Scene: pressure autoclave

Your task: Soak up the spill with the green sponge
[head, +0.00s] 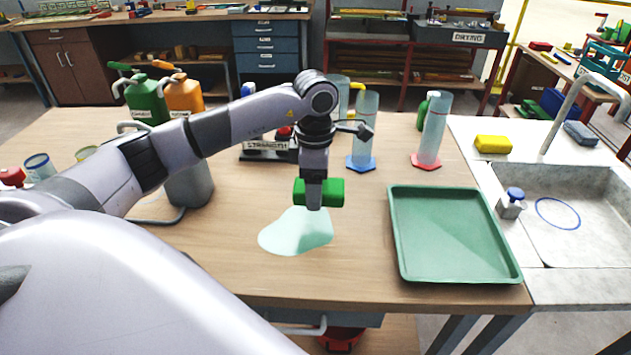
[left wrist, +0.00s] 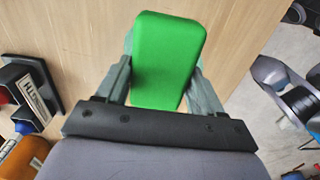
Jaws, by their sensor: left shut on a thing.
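The green sponge (head: 333,192) is held between the fingers of my left gripper (head: 314,200), which is shut on it. In the left wrist view the sponge (left wrist: 167,60) sits between the two fingers of the gripper (left wrist: 165,85), with bare wood behind it. The spill (head: 297,232) is a pale, translucent patch on the wooden table, just below the sponge in the head view. The height of the sponge over the table is hard to tell. My right gripper is not in view.
A green tray (head: 455,235) lies right of the spill. Two cylinders (head: 364,135) (head: 432,130) stand behind. A yellow sponge (head: 493,144) lies beside the sink (head: 590,200). Green and orange bottles (head: 146,100) stand at the back left. The table front is clear.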

